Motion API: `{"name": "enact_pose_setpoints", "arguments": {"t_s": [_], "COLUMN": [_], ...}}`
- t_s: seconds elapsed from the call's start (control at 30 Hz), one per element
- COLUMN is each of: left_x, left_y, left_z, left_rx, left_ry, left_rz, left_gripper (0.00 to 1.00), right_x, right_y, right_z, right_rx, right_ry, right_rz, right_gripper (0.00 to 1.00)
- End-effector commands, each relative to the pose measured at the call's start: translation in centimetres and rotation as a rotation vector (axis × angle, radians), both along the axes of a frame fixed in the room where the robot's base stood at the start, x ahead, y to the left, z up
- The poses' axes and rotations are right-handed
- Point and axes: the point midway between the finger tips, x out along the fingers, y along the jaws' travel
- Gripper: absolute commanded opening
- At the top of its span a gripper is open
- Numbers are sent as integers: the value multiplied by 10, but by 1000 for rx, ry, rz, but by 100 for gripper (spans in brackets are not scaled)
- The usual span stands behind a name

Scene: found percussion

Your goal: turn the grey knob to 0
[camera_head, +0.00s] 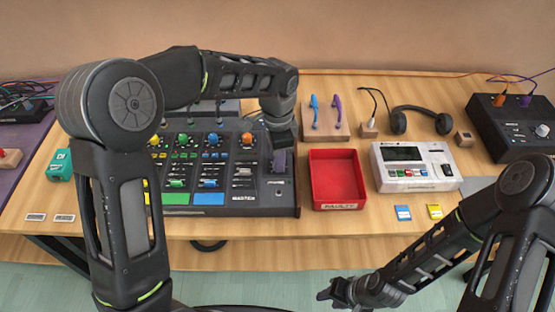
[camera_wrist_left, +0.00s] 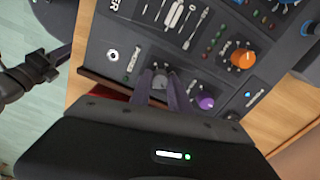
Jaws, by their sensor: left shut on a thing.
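The grey knob (camera_wrist_left: 161,81) sits on the dark mixer panel, between the two fingers of my left gripper (camera_wrist_left: 160,88) in the left wrist view. The fingers are shut on it, one on each side. In the head view my left gripper (camera_head: 279,160) reaches down onto the right side of the mixer (camera_head: 262,206) and hides the knob. The knob's pointer and scale are too small to read. My right gripper (camera_head: 326,294) hangs in front of the table, low in the head view, away from the mixer; its opening is unclear.
A purple knob (camera_wrist_left: 205,102) and an orange knob (camera_wrist_left: 243,59) are close to the grey knob. A red tray (camera_head: 337,207) stands right of the mixer. A white device (camera_head: 416,187), a stand with blue and purple handles (camera_head: 326,132) and headphones (camera_head: 421,121) lie further right.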

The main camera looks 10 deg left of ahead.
Motion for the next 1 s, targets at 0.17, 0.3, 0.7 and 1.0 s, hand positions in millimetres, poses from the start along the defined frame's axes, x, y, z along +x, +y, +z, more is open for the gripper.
{"name": "enact_pose_setpoints", "arguments": {"t_s": [0.17,0.3,0.7,1.0], "left_x": [0,0,0,1], "left_y": [-1,-1,-1,-1], "left_z": [-1,-1,0,0], "left_rx": [0,-1,-1,-2], "left_ry": [-1,-2,-2,-2], "left_rz": [166,299,679,963], "left_gripper": [0,0,0,0], "right_x": [0,0,1,1], "right_y": [0,0,0,0], "right_z": [-7,-11,-19,-23], "right_rx": [0,0,0,0], "right_ry": [-1,-1,-2,-2], "right_rz": [0,0,-1,-1], "right_gripper": [36,36,36,36]}}
